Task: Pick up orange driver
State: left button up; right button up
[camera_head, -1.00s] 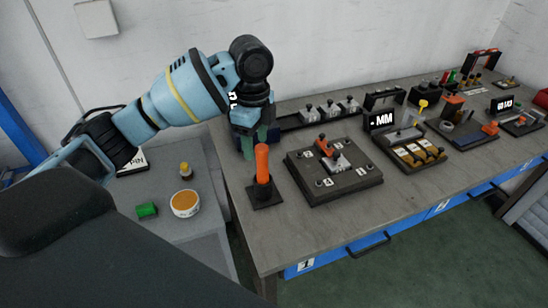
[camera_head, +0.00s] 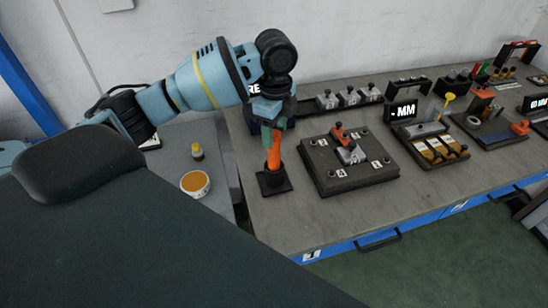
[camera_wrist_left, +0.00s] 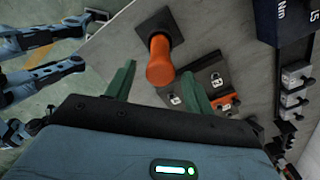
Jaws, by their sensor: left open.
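The orange driver (camera_head: 274,152) stands upright in a small black square stand (camera_head: 273,181) near the left end of the workbench. In the left wrist view the orange driver (camera_wrist_left: 160,62) shows with its end toward the camera, and its black base (camera_wrist_left: 160,24) lies beyond. My left gripper (camera_head: 270,138) is at the driver's upper part in the head view. In the wrist view its green fingers (camera_wrist_left: 160,84) are open, one on each side of the driver, with gaps on both sides. My right gripper is not in view.
A dark fixture plate (camera_head: 345,180) with an orange-handled clamp stands close right of the driver. A row of grey blocks (camera_head: 350,97) is behind. An orange-filled round tub (camera_head: 195,184) and a small bottle (camera_head: 197,152) stand on the lower table at left.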

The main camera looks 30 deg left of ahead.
aim_at(274, 159)
pick_arm(q)
notch_tip(274, 159, down, 4)
jog(key=shift+a+f, duration=0.1)
jog(key=shift+a, duration=0.05)
grip_shut()
dwell(0.4)
